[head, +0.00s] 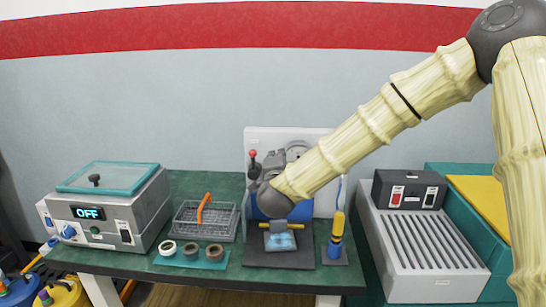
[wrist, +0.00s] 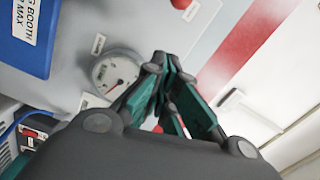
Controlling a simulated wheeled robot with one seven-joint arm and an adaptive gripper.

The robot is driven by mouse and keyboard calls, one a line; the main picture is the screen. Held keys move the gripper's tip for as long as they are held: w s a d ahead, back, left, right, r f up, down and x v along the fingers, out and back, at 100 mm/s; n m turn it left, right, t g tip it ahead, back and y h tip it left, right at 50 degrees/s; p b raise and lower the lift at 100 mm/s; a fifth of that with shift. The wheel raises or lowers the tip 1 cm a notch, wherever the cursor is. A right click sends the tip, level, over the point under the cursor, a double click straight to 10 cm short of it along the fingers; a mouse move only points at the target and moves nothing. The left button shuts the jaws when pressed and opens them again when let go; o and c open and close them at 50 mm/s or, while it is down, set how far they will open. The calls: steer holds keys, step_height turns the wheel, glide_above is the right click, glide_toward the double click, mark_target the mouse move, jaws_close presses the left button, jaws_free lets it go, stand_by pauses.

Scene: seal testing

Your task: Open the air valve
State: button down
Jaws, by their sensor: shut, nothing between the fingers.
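A small red knob (head: 252,153) on a dark stem stands at the left of the white panel (head: 258,136) behind the table; it looks like the air valve's handle, but I cannot be sure. In the wrist view, a red piece (wrist: 181,3) shows at the top edge, cut off by the frame. A round white pressure gauge (wrist: 117,72) is on the panel, left of my fingers. My gripper (wrist: 163,62) is shut and empty, its teal-and-black fingers near the panel. In the head view, my wrist hides part of the panel and most of the gripper.
A yellow-and-blue tool (head: 337,232) stands right of a dark base. A slatted grey unit (head: 420,240) is further right.

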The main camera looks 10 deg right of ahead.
steer(key=b+v, duration=0.1)
steer(key=v, duration=0.6)
steer(key=shift+s+a, duration=0.15)
steer(key=shift+s, duration=0.2)
steer(key=shift+f, duration=0.1)
